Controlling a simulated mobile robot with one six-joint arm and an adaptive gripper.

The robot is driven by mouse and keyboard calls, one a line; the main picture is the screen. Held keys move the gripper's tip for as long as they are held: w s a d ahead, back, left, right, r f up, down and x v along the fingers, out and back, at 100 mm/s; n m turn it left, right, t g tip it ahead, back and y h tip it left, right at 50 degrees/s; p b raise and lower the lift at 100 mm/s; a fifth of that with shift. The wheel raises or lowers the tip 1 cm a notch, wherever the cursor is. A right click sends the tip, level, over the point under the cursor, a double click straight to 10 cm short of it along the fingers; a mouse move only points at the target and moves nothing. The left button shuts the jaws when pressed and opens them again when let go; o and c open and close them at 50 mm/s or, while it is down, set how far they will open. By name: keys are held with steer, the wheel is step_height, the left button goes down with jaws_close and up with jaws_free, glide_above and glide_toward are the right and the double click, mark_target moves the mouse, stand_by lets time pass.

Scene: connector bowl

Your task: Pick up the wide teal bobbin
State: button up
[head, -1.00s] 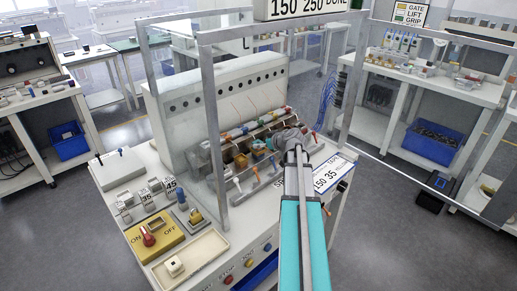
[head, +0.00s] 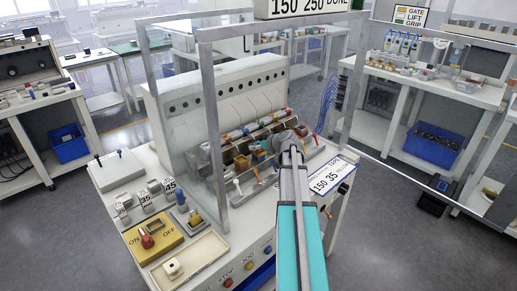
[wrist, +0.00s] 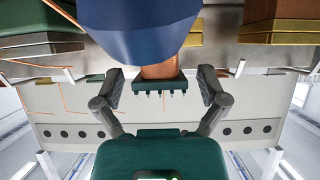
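My gripper (head: 280,138) is over the row of small bins on the central bench. In the wrist view its two grey fingers (wrist: 160,82) stand apart, so it is open. A dark teal flange (wrist: 160,86) with several pins lies between the fingertips, with clear gaps on both sides. A copper-coloured winding (wrist: 160,71) joins it above. This looks like the teal bobbin. A large blue rounded object (wrist: 140,22) is close to the camera and hides what is above the winding. In the head view my gripper hides the spot, and I cannot single out the bobbin.
Green (wrist: 40,45) and yellow (wrist: 270,30) parts flank it in the wrist view. A white panel with holes (head: 220,97) stands behind the bins (head: 242,163). A metal frame post (head: 212,130) and clear guard stand to the left. A number card (head: 330,178) lies right.

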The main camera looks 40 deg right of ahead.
steer(key=c, duration=0.9)
steer(key=shift+c, duration=0.2)
steer(key=shift+r, duration=0.15)
step_height(320, 180, up, 2)
steer(key=p, duration=0.2)
steer(key=shift+r+p, duration=0.25)
steer(key=shift+p, duration=0.15)
steer(key=s+d+r+p, duration=0.6)
steer(key=s+r+p, duration=0.4)
steer(key=s, duration=0.2)
steer(key=shift+s+d+r, duration=0.15)
steer(key=shift+d, duration=0.15)
